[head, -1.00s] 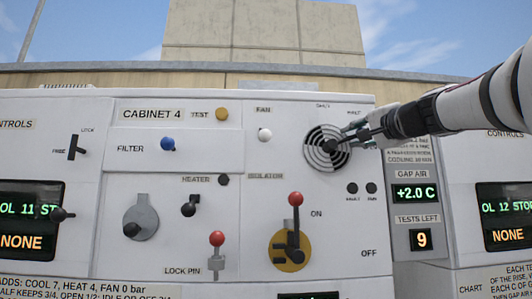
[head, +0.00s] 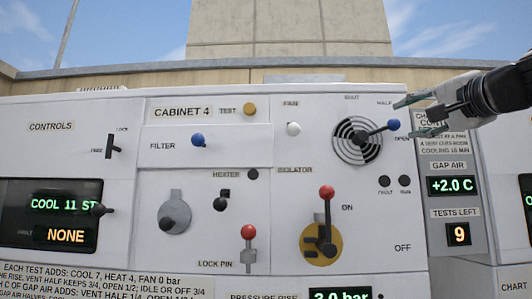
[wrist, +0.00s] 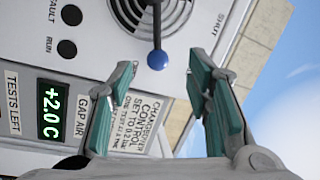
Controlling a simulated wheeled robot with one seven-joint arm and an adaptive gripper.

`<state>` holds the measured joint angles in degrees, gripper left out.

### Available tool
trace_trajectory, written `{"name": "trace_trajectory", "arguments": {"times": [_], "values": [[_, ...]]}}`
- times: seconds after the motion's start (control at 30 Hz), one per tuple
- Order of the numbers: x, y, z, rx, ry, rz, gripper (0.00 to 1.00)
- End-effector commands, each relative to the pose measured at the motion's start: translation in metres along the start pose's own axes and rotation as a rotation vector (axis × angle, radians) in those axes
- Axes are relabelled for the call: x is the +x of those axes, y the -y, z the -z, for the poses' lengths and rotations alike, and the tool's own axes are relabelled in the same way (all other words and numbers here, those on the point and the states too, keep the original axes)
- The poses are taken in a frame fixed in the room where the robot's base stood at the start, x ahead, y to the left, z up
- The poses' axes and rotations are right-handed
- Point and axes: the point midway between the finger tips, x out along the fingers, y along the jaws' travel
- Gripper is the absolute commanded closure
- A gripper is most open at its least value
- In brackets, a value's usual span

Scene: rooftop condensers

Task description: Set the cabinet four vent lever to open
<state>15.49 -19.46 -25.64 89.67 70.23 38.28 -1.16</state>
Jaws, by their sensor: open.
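Cabinet four's round vent (head: 358,141) is on the upper right of the white panel. Its lever has a blue knob (head: 393,125) and points right and slightly up, between the HALF and OPEN labels and closer to OPEN (head: 402,139). In the wrist view the blue knob (wrist: 158,60) shows in the gap just past the fingertips, with the vent (wrist: 128,12) behind it. My gripper (head: 409,117) is open and empty, just right of the knob; its teal-padded fingers (wrist: 162,78) are spread and appear clear of it.
A red-knobbed isolator lever (head: 326,192) stands below the vent. A blue filter knob (head: 198,139) and a red lock pin (head: 248,232) are further left. A recessed panel with the gap air display (head: 451,185) lies right of the cabinet. Open sky is above.

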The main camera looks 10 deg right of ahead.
Motion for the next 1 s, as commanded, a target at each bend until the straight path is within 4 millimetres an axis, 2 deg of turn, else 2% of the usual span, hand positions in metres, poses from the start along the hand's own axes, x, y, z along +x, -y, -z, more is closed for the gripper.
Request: {"name": "trace_trajectory", "arguments": {"times": [0.1,0.27,0.83,0.93,1.0], "values": [[-0.017,0.001,0.0,0.001,-0.001,0.001,0.55],[-0.029,0.0,0.001,0.0,-0.001,0.0,0.55],[-0.03,0.0,0.0,0.0,0.001,-0.001,0.55],[-0.028,-0.006,-0.011,-0.009,0.028,-0.02,0.55],[-0.026,-0.017,-0.031,-0.03,0.078,-0.055,0.55]]}}
